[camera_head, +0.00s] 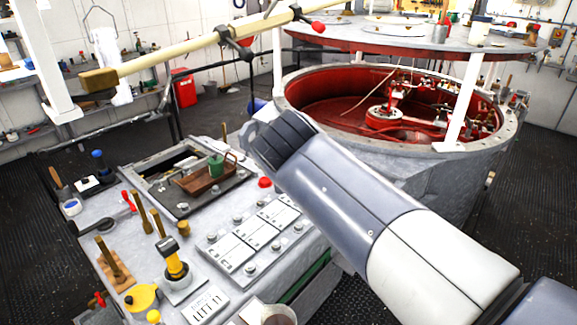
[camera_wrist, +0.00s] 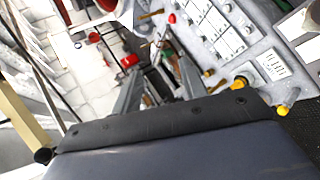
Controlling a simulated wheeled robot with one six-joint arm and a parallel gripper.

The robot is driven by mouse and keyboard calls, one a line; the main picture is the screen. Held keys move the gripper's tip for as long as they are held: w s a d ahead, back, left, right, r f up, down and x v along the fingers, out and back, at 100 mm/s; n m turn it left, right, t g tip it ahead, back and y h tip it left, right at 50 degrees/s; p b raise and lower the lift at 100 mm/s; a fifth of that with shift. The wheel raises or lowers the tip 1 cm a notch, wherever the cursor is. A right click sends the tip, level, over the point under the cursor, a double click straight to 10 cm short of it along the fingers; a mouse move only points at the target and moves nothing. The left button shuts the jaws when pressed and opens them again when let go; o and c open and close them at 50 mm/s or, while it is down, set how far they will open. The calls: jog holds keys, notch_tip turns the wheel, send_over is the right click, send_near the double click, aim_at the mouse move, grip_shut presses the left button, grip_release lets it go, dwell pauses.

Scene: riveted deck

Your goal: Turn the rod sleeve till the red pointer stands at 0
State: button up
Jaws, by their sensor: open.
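A yellow sleeve with a dark band (camera_head: 174,262) stands upright on a block at the front of the grey bench, beside a small white plate with dark marks (camera_head: 206,305). It may be the rod sleeve. I cannot make out a red pointer or read a 0. The marked plate also shows in the wrist view (camera_wrist: 272,65), right of the fingers. My gripper (camera_wrist: 160,66) shows two grey fingers standing apart with nothing visibly held. In the head view my arm hides the fingers, and its end is over the bench's far right side, away from the sleeve.
The grey bench (camera_head: 215,283) carries brass handles, a brown tray with a green cup (camera_head: 216,165), a yellow knob (camera_head: 141,297) and white label plates (camera_head: 258,232). A round red-lined vat (camera_head: 330,100) stands behind. A pale beam (camera_head: 190,52) crosses above.

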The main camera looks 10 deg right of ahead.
jog(key=shift+s+f, duration=0.2)
jog(key=shift+f, duration=0.2)
